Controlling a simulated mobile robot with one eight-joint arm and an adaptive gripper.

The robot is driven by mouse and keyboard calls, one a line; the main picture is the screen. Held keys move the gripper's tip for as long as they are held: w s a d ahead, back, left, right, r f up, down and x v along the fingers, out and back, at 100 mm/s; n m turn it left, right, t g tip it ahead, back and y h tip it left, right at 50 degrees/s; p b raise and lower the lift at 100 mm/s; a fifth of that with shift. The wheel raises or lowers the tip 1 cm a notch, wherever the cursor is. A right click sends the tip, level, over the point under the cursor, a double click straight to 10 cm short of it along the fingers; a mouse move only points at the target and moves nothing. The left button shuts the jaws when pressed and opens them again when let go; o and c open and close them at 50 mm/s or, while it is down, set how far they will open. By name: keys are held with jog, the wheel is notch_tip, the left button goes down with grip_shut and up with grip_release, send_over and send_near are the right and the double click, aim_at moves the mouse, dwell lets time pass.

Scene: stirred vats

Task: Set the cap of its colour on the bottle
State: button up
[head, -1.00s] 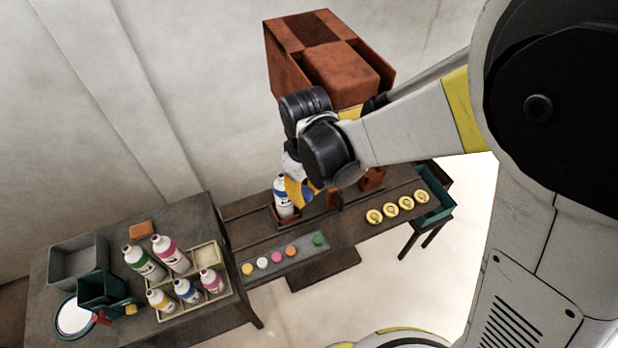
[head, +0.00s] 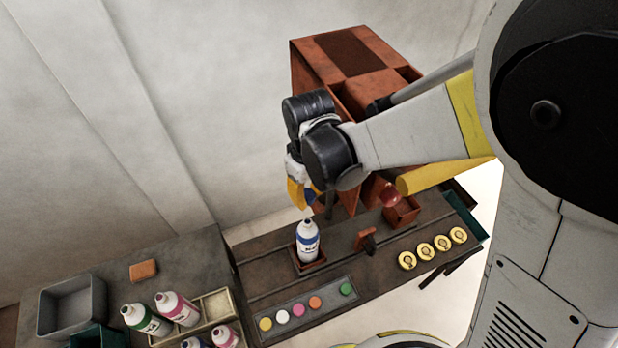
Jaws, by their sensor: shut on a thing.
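A white bottle (head: 308,243) with a blue label stands upright in a small red-brown holder (head: 310,266) on the dark bench. Its narrow white top is uncovered as far as I can see. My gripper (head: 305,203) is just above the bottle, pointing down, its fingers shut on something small. A bit of blue shows at the fingers, which I take for the blue cap (head: 314,190); most of it is hidden. A grey cap strip (head: 308,311) holds yellow, white, pink, orange and green caps, with an empty place between orange and green.
A left table holds a grey bin (head: 71,306), an orange block (head: 143,270) and a crate (head: 218,301) of bottles. A red-brown upright (head: 366,241) stands right of the bottle; several round yellow pieces (head: 425,251) lie further right. A large red-brown cabinet (head: 310,72) stands behind.

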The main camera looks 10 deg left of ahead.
jog(key=b, duration=0.4)
send_over(308, 222)
jog(key=f, duration=0.5)
jog(key=shift+w+a+f, duration=0.2)
jog(key=shift+w+f, duration=0.1)
jog(key=shift+w, duration=0.1)
jog(key=shift+s+d+f+b, duration=0.15)
jog(key=shift+s+f+b, duration=0.1)
jog(key=shift+s+b, duration=0.1)
jog(key=shift+w+f+b, duration=0.25)
jog(key=shift+f+b, duration=0.15)
jog(key=shift+f, duration=0.3)
jog(key=shift+f+b, duration=1.05)
jog(key=shift+f, duration=0.65)
jog(key=shift+s+d, duration=0.1)
jog(key=shift+s, duration=0.15)
jog(key=shift+f+b, duration=0.2)
jog(key=shift+b, duration=0.35)
jog(key=shift+f+b, duration=0.8)
